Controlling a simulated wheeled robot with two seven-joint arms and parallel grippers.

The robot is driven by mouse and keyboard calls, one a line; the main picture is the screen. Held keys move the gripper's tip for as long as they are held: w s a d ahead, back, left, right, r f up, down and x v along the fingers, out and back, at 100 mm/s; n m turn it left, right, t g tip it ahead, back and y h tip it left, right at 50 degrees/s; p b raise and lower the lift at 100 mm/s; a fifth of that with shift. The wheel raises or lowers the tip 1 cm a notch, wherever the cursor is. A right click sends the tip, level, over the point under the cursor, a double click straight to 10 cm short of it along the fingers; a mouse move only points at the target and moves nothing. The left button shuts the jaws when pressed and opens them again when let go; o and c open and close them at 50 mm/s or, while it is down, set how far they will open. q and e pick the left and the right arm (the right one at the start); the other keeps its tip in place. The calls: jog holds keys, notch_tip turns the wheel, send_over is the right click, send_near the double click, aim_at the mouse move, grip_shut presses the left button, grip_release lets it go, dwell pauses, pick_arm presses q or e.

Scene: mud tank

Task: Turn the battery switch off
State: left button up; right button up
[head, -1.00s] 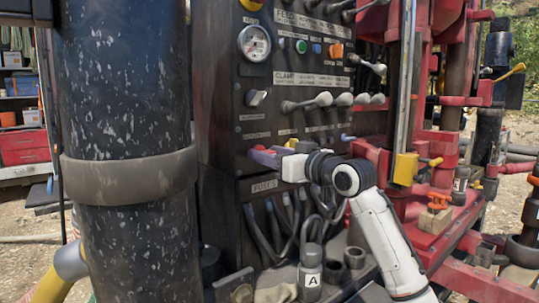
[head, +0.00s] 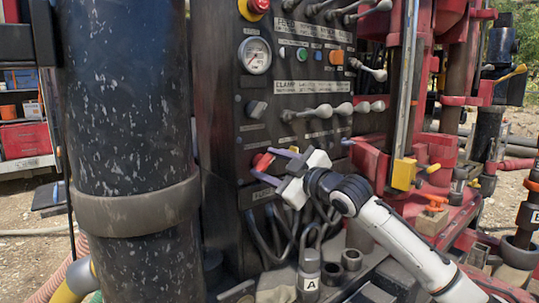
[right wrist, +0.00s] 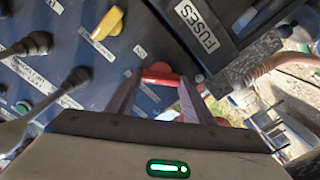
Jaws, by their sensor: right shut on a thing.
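The red battery switch (head: 261,161) is low on the dark control panel (head: 226,110), just above the fuses label. In the right wrist view the red switch (right wrist: 158,71) shows between my fingertips. My right gripper (head: 264,164) is shut on it, with one purple-grey finger above and one below in the head view. The fingers hide part of the switch, and its exact on or off position cannot be told. My left gripper is not in view.
A row of levers (head: 330,110), a gauge (head: 255,55) and a red stop button (head: 258,6) sit higher on the panel. Cables hang below the switch. A thick black column (head: 125,120) stands at left; red machinery (head: 455,150) stands at right.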

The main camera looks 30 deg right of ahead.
jog(key=n+p, duration=0.3)
jog(key=shift+r+n, duration=0.1)
jog(key=shift+n, duration=0.3)
jog(key=n+p, duration=0.2)
jog(key=shift+a+n, duration=0.1)
jog(key=shift+n, duration=0.2)
jog(key=shift+n+p, duration=0.65)
jog(key=shift+n, duration=0.15)
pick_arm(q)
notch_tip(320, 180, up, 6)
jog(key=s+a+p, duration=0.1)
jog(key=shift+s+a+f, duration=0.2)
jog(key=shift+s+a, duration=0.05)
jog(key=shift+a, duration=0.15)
pick_arm(e)
jog(key=shift+f+n, duration=0.35)
jog(key=shift+n, duration=0.85)
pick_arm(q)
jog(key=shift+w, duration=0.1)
pick_arm(e)
jog(key=o, duration=1.1)
jog(key=shift+c, duration=0.2)
